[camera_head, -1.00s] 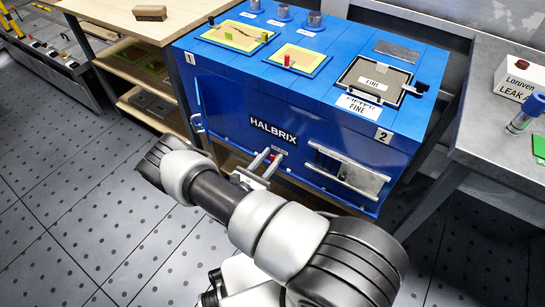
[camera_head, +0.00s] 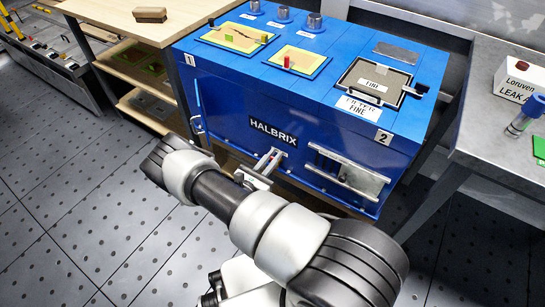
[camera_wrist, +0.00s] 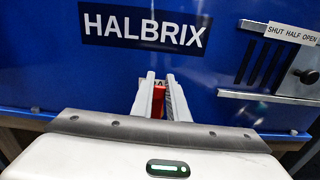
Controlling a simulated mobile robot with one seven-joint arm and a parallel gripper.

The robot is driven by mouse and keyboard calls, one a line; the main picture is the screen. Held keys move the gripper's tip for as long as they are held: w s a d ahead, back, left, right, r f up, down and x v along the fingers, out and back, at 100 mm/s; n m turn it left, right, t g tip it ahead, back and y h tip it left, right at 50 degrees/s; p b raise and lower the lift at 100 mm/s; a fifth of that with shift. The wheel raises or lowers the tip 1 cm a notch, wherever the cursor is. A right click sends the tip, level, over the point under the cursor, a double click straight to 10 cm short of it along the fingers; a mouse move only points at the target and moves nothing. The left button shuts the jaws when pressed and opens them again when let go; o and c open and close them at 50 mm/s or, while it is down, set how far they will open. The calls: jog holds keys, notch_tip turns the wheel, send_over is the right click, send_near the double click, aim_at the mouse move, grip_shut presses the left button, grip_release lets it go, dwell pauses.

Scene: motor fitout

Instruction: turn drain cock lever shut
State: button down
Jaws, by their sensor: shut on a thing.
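My gripper (camera_head: 266,163) reaches to the lower front of the blue HALBRIX unit, below its name plate. In the wrist view its two pale fingers (camera_wrist: 159,97) point at the panel, shut on a red lever (camera_wrist: 158,105) that shows as a narrow red strip between them. The fingers hide most of the lever and the cock behind it. In the head view the lever is hidden by the fingers, so its angle cannot be told.
The blue unit (camera_head: 225,98) has a slide with a black knob (camera_wrist: 307,76) under a "SHUT HALF OPEN" label (camera_wrist: 293,33), right of my gripper. A metal rail (camera_head: 347,177) sticks out there. Grey bench (camera_head: 490,125) at right, wooden shelf (camera_head: 130,70) at left.

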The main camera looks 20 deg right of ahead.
jog(key=shift+s+d+m, duration=0.35)
jog(key=shift+s+m, duration=0.2)
jog(key=shift+m, duration=0.65)
jog(key=m, duration=0.1)
jog(key=s+m+p, duration=0.1)
jog(key=shift+d+f+m, duration=0.3)
jog(key=shift+d, duration=0.1)
jog(key=m, duration=0.1)
jog(key=s+f+m, duration=0.1)
jog(key=m, duration=0.1)
jog(key=d+m, duration=0.1)
jog(key=shift+s+f+m+p, duration=0.3)
jog(key=shift+p, duration=0.1)
jog(key=m, duration=0.1)
jog(key=f+m, duration=0.1)
jog(key=m, duration=0.1)
jog(key=f+m, duration=0.1)
jog(key=shift+s+d+p, duration=0.35)
jog(key=shift+s, duration=0.05)
jog(key=shift+s+d+f+m, duration=0.1)
jog(key=shift+f+m, duration=0.35)
jog(key=shift+m, duration=0.55)
jog(key=shift+s+f+m, duration=0.1)
jog(key=shift+f+m, duration=0.35)
jog(key=shift+m, duration=0.55)
jog(key=shift+w+f, duration=0.1)
jog(key=c, duration=1.7)
grip_release()
